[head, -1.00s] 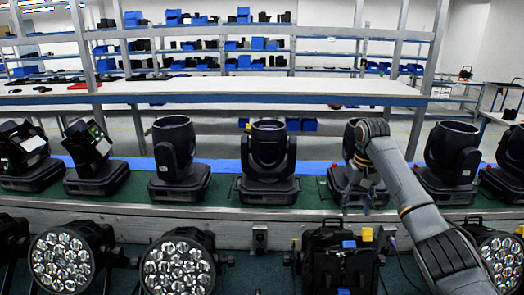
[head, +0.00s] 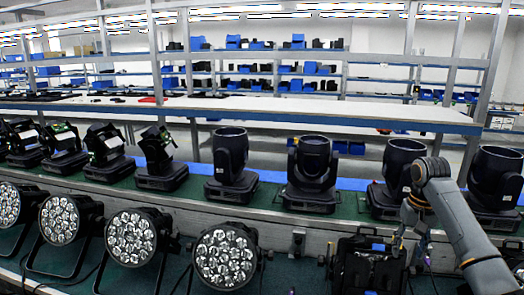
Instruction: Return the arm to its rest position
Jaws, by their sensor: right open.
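My right arm comes in from the lower right in the head view and bends over at its top. My right gripper (head: 410,251) hangs from it, pointing down, open and with nothing seen between its fingers. It shows in front of the bench edge, above a black open case (head: 368,268) with blue parts. How far it is from the case I cannot tell. The arm partly covers a black moving-head light (head: 398,165) on the bench. My left gripper is not in view.
Several black moving-head lights, such as one at centre (head: 311,185), stand along the green bench (head: 262,196). Several par cans (head: 226,258) with round LED faces stand in front at the lower left. Behind are a long table (head: 300,111) and shelves with blue bins (head: 233,42).

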